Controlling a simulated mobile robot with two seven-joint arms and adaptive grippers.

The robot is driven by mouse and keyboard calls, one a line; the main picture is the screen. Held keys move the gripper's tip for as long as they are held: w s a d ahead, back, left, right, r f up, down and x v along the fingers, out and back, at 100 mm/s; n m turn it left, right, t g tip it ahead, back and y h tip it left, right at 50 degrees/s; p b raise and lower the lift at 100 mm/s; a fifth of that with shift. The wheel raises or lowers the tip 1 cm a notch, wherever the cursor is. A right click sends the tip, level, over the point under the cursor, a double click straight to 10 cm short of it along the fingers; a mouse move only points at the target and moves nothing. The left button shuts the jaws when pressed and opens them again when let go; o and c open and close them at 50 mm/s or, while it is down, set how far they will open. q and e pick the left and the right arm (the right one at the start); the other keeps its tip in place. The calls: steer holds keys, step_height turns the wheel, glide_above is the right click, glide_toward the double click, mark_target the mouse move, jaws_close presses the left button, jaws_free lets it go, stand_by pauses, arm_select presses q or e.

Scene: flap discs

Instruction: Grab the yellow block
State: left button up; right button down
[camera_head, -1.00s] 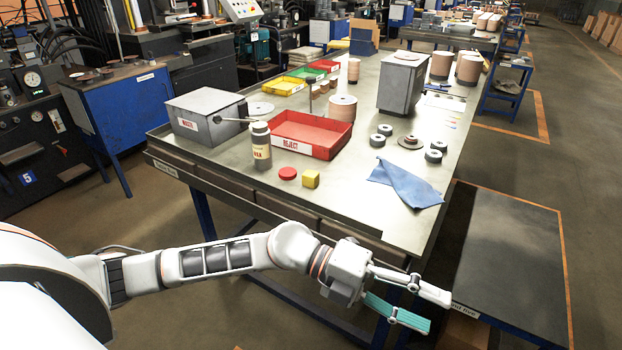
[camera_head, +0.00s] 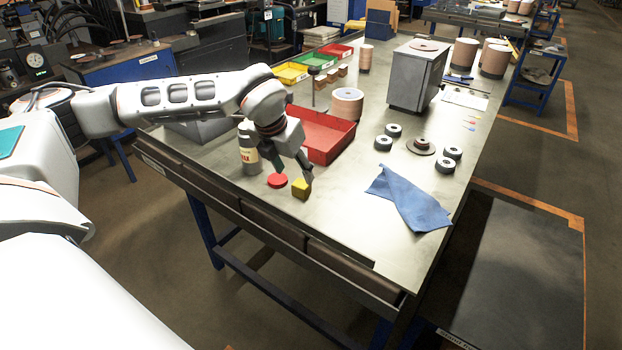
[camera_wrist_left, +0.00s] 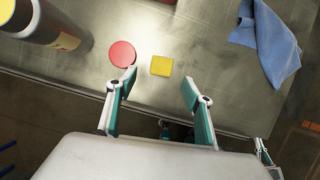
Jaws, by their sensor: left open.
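The yellow block (camera_head: 301,188) stands on the bench near its front edge, just right of a red disc (camera_head: 277,181). My left gripper (camera_head: 294,170) is above and just behind the block in the head view, pointing down. In the left wrist view the gripper (camera_wrist_left: 158,84) is open, with the yellow block (camera_wrist_left: 161,66) between and beyond its fingertips, closer to the left finger. The red disc (camera_wrist_left: 122,54) lies at the left fingertip there. I cannot tell from these views whether a finger touches the block.
A grey bottle (camera_head: 248,148) stands left of the red disc, close to my left arm. The red tray (camera_head: 335,152) is behind the block. A blue cloth (camera_head: 410,198) and several dark rings lie to the right. Bench between block and cloth is clear.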

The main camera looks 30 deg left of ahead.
mark_target(301, 183)
arm_select(q)
steer(key=shift+x, duration=1.15)
steer(key=shift+f, duration=0.35)
steer(key=x, duration=0.3)
steer(key=shift+w+d+f, duration=0.15)
steer(key=shift+w+f, duration=0.05)
steer(key=shift+w, duration=0.25)
steer(key=shift+w+f, duration=0.2)
steer(key=shift+f, duration=0.2)
steer(key=c, duration=1)
arm_select(e)
steer(key=shift+s+f+g, duration=0.15)
steer(key=shift+s+f, duration=0.05)
steer(key=shift+s, duration=0.3)
steer(key=shift+s+f+g, duration=0.15)
steer(key=shift+s, duration=0.3)
